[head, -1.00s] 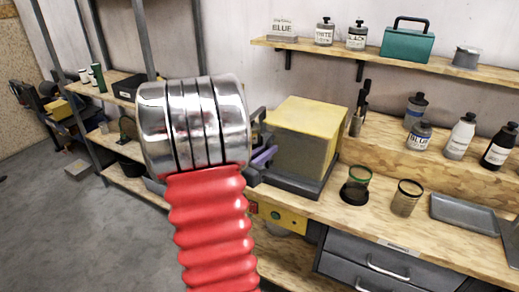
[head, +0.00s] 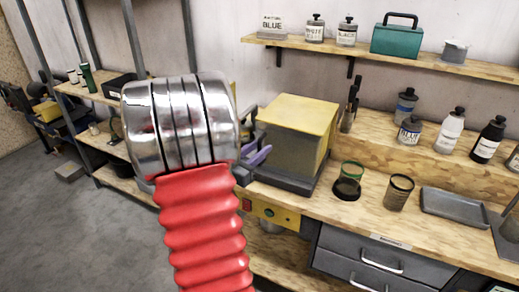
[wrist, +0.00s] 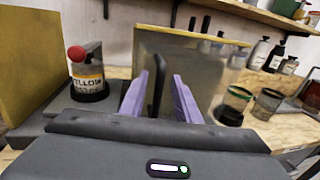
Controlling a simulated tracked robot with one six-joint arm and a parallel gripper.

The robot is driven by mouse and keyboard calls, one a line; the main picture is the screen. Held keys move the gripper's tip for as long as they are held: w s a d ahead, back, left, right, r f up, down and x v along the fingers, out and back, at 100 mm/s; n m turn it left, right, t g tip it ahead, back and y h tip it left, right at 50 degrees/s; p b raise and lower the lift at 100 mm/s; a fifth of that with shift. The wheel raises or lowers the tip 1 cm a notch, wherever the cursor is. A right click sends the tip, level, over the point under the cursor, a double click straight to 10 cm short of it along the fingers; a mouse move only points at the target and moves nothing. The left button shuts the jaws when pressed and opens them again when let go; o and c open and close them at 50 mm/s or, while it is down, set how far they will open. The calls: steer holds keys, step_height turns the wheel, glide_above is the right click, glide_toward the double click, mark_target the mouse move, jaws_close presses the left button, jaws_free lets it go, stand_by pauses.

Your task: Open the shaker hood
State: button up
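The shaker stands on the workbench, its hood (head: 292,138) a box with a yellow top and greyish see-through sides on a dark base. The hood looks shut. In the wrist view the hood (wrist: 200,75) fills the middle, with a black upright handle (wrist: 157,85) in front of it. My gripper (wrist: 160,98) is open, its two purple fingers on either side of the handle, with gaps visible. Whether either finger touches the handle I cannot tell. In the head view my arm hides most of my gripper; a purple finger (head: 258,156) shows at the hood's left.
A can labelled yellow (wrist: 87,77) with a red knob stands left of my gripper in the wrist view. Two open cups (head: 398,193) and a grey tray (head: 452,204) sit right of the shaker. A shelf (head: 370,49) with bottles runs above.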

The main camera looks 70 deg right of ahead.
steer(key=v, duration=1.3)
stand_by(0.4)
steer(key=s+a+f+m+g+y, duration=0.2)
steer(key=s+a+f+m+y, duration=0.2)
steer(key=s+f+m+y, duration=0.15)
steer(key=w+a+f+m+t+y, duration=0.2)
steer(key=a+f+m+y, duration=0.3)
steer(key=a, duration=0.5)
steer(key=w+a+r+m+t+y, duration=0.1)
steer(key=w+a+r+t, duration=0.3)
steer(key=a, duration=0.5)
steer(key=w+a+r+m+t+y, duration=0.1)
steer(key=w+a+r+t+y, duration=0.2)
steer(key=a, duration=0.7)
steer(key=w+a+r+m+t+y, duration=0.1)
steer(key=w+a+r+t, duration=0.3)
steer(key=a, duration=0.5)
step_height(320, 180, up, 2)
steer(key=shift+w+a+t+y, duration=0.35)
steer(key=shift+w+t+y, duration=0.05)
steer(key=shift+w+y, duration=0.35)
